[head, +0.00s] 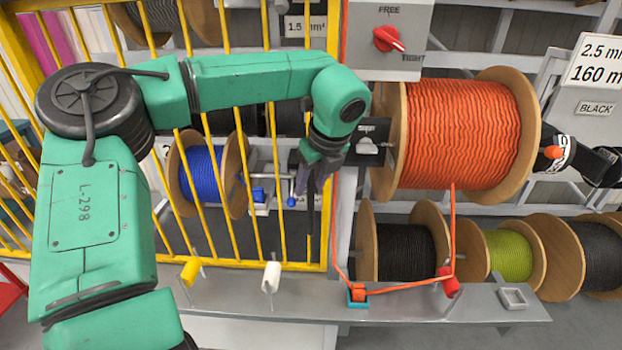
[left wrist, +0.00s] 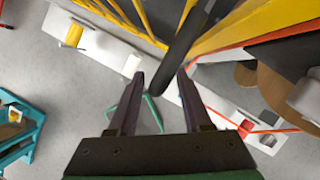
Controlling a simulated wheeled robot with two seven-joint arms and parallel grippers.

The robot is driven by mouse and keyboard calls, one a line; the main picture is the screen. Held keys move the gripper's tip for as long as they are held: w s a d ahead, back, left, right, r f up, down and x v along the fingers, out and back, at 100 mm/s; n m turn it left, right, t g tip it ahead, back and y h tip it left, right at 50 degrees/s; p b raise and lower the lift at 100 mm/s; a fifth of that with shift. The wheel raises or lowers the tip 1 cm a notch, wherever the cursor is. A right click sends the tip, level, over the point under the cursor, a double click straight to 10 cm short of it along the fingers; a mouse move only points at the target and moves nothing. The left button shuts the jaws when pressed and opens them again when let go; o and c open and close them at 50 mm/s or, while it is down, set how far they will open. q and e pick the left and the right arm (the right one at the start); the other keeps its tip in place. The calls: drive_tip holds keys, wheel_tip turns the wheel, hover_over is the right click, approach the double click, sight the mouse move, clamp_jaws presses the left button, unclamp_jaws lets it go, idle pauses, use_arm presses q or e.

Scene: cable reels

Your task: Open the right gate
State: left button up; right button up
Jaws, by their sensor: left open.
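The gate of yellow bars (head: 232,120) spans the left and middle of the head view and looks closed; yellow framing (left wrist: 187,14) also shows in the left wrist view. A dark upright handle (head: 311,222) is at the gate's right edge. My left gripper (head: 313,188) is at this handle, its fingers pointing down. In the left wrist view the gripper (left wrist: 161,75) is open, and the dark handle (left wrist: 186,48) runs between the fingertips; I cannot tell whether they touch it. My arm hides part of the gate. My right gripper is not in view.
A large orange cable reel (head: 465,135) stands right of the gate, below a grey box with a red knob (head: 388,39). Orange cable runs to a grey ledge (head: 410,305) below. A blue reel (head: 203,172) is behind the bars. Open floor (left wrist: 60,120) shows beside the ledge.

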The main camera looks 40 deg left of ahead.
use_arm(q)
drive_tip(key=shift+f, duration=0.3)
drive_tip(key=shift+s, duration=0.25)
drive_tip(key=shift+w, duration=0.1)
clamp_jaws()
idle(0.9)
